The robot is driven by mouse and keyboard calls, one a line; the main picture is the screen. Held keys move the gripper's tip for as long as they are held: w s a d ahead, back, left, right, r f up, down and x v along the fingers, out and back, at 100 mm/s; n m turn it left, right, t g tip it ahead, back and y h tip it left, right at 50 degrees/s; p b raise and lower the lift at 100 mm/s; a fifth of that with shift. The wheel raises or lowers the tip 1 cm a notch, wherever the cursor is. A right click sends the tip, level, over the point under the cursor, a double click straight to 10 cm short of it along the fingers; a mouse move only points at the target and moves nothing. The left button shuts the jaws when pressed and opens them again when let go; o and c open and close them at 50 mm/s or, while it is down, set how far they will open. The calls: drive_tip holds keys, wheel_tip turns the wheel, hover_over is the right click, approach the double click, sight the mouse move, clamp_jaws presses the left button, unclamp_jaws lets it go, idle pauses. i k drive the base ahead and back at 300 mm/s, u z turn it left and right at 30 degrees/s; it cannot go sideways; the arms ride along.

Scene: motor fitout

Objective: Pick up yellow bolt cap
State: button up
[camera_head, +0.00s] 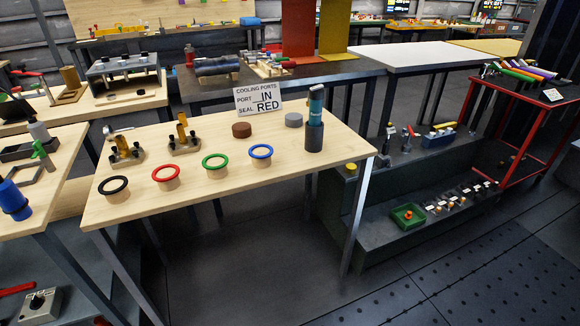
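A small round yellow cap (350,168) sits on the upper step of the dark grey shelf unit (385,178), just beyond the right end of the wooden table (240,190). It looks like the yellow bolt cap, but it is too small to make out in detail. The table's right front leg stands close to it in the picture. My gripper is not in view.
The table holds black (113,185), red (166,173), green (215,161) and blue (261,151) rings on round stands. A dark cylinder (314,135) stands near its right end. A green tray (408,215) lies on the lower step. Dark floor (270,265) in front is clear.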

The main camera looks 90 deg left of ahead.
sight(350, 169)
drive_tip(key=u, duration=1.05)
drive_tip(key=i, duration=0.35)
drive_tip(key=u, duration=1.25)
drive_tip(key=i, duration=0.55)
drive_tip(key=z, duration=0.55)
drive_tip(key=i, duration=1.3)
drive_tip(key=u, duration=1.1)
drive_tip(key=i, duration=0.55)
drive_tip(key=u, duration=0.55)
